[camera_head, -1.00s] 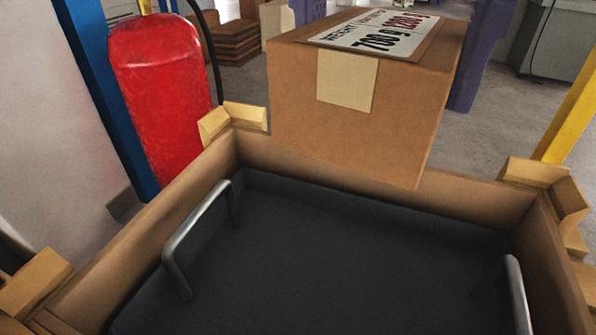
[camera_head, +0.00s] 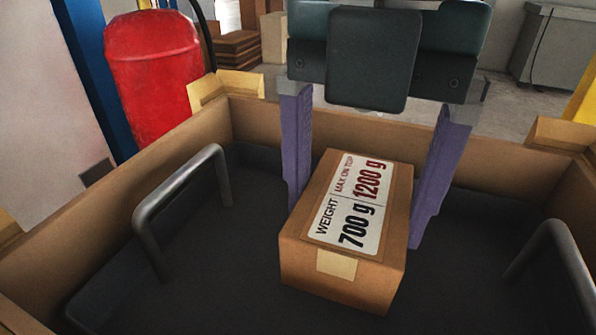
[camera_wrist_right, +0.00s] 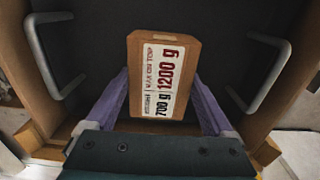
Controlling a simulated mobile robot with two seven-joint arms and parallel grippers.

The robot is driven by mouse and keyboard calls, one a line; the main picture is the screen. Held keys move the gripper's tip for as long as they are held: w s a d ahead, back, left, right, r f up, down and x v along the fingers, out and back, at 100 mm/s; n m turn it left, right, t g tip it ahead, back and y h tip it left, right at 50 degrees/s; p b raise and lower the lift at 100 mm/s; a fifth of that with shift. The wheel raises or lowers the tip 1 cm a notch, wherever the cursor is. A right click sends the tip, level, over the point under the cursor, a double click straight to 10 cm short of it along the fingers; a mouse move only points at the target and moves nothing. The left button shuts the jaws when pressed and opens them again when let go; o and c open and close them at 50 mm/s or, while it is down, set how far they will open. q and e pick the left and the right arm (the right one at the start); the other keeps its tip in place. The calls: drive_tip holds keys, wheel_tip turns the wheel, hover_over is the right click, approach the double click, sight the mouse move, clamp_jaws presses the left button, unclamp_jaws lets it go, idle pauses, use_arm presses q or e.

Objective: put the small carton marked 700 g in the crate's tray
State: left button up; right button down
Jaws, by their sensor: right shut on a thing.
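The small brown carton (camera_head: 330,283) has a white label reading "weight 700 g" and "max on top 1200 g". It is low inside the crate (camera_head: 170,138), over the dark tray (camera_head: 220,275); I cannot tell whether its underside touches the tray floor. My right gripper (camera_head: 358,225) reaches down from the far side, shut on the carton with one purple finger on each side. The right wrist view shows the carton (camera_wrist_right: 150,107) between the same fingers (camera_wrist_right: 160,85). My left gripper is not in view.
The tray has grey metal handles at the left (camera_head: 185,190) and right (camera_head: 555,250). Bare tray floor shows on both sides of the carton. The crate's cardboard walls surround it. A red cylinder (camera_head: 155,75) stands beyond the crate at the left.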

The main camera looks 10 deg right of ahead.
sight(357, 194)
wheel_tip(357, 194, down, 6)
drive_tip(key=shift+r+b, duration=0.15)
drive_tip(key=shift+b, duration=0.7)
unclamp_jaws()
wheel_tip(357, 194, up, 12)
drive_tip(key=p, duration=0.3)
drive_tip(key=shift+p, duration=0.35)
